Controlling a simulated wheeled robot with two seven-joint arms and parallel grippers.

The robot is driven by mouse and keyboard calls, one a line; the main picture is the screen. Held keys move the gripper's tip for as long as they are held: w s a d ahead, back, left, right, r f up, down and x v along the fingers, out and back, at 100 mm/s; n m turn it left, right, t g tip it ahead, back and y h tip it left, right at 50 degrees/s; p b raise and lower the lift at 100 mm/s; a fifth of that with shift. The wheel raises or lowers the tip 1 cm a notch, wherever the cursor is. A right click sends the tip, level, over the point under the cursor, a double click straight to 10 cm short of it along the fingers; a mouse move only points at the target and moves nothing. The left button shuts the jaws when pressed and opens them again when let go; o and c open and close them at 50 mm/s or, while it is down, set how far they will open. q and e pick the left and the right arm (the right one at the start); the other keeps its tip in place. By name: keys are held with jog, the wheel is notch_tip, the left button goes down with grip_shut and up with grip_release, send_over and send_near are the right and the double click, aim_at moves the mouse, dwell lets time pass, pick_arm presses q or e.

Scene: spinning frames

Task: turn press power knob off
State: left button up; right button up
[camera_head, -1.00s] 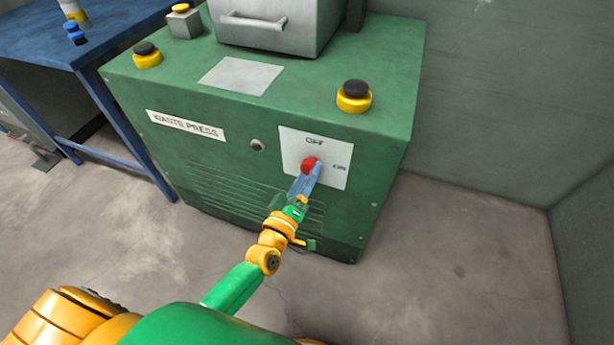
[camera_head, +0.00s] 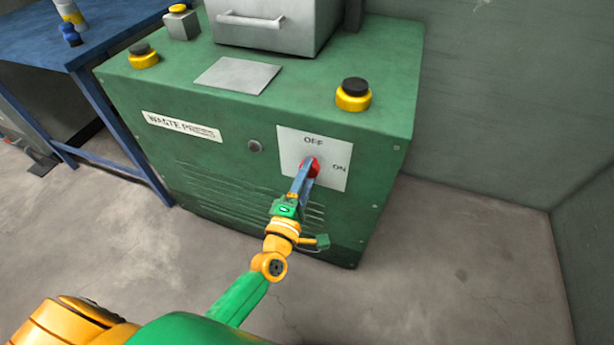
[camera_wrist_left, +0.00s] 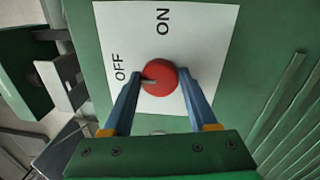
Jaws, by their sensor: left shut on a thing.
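The red power knob (camera_head: 314,168) sits on a white plate (camera_head: 338,178) on the front of the green waste press (camera_head: 230,165). The plate reads OFF above the knob and ON to its right. My left gripper (camera_head: 308,172) has its blue fingers at the knob. In the left wrist view, the fingers (camera_wrist_left: 160,84) are on both sides of the red knob (camera_wrist_left: 163,74), shut on it. A pale mark shows on the knob's left part there, on the side of the word OFF. My right gripper is out of view.
Yellow-and-black buttons (camera_head: 353,95) stand on the press top, with a grey box with a handle (camera_head: 268,30) behind. A blue table (camera_head: 110,28) is at the left. Grey walls stand behind and at the right. The floor right of the press is clear.

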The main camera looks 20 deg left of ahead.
pick_arm(q)
jog(key=shift+n, duration=0.4)
jog(key=o, duration=1.4)
jog(key=s, duration=0.7)
jog(key=shift+a+f, duration=0.1)
jog(key=shift+f, duration=0.2)
